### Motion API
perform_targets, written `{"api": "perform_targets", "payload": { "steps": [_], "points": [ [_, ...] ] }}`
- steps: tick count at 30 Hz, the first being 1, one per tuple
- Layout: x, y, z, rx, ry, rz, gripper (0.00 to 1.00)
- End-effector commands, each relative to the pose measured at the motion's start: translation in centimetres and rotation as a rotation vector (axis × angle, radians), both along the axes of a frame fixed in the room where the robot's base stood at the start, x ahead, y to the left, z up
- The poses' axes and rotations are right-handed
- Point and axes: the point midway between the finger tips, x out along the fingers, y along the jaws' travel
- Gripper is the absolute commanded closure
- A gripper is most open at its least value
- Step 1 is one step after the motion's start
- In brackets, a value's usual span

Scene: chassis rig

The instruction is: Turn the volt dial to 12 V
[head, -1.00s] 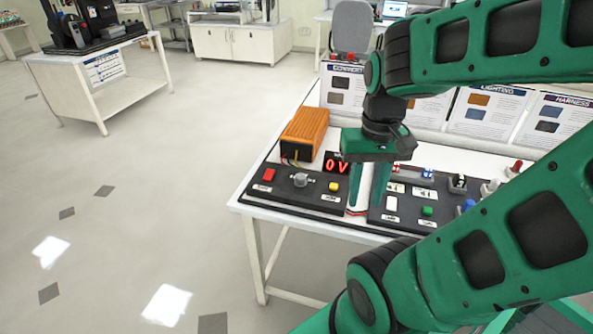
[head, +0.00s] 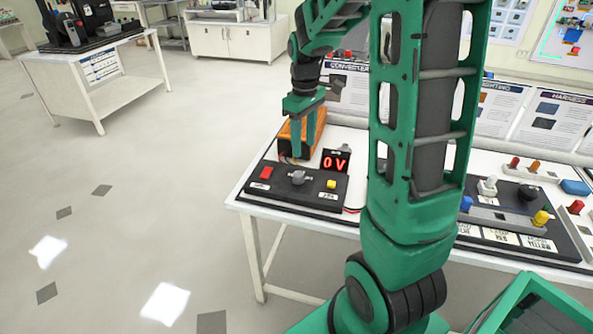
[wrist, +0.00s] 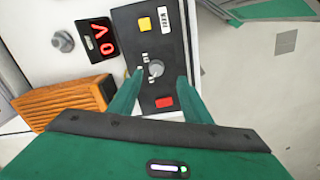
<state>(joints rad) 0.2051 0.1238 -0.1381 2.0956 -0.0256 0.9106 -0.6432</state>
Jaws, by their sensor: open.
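The volt dial (head: 298,177) is a grey knob in the middle of a black panel (head: 320,192), between a red button (head: 266,173) and a yellow button (head: 331,184). In the wrist view the dial (wrist: 156,68) shows just beyond my fingertips, with small white labels around it that are too small to read. The red display (head: 336,161) behind the panel reads 0 V. My gripper (head: 302,154) points down above the panel, its fingers apart and empty. In the wrist view my gripper (wrist: 158,78) has one finger on each side of the dial's line, not visibly touching it.
An orange finned converter box (head: 313,128) stands behind the panel, close to my gripper. A second panel with knobs and switches (head: 510,215) is at the right of the white table, partly hidden by my arm. Open floor lies left of the table.

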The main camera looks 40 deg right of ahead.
Motion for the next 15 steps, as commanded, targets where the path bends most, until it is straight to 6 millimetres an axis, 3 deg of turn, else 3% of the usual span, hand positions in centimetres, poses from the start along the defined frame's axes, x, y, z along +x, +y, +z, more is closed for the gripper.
{"api": "perform_targets", "payload": {
  "steps": [6, 11, 15],
  "points": [
    [2.3, 0.1, -1.3, 0.006, 0.0, 0.08, 0.56],
    [2.3, 0.0, -2.9, 0.007, 0.002, 0.083, 0.56],
    [2.3, 0.0, -5.2, 0.007, 0.003, 0.081, 0.56]
  ]
}}
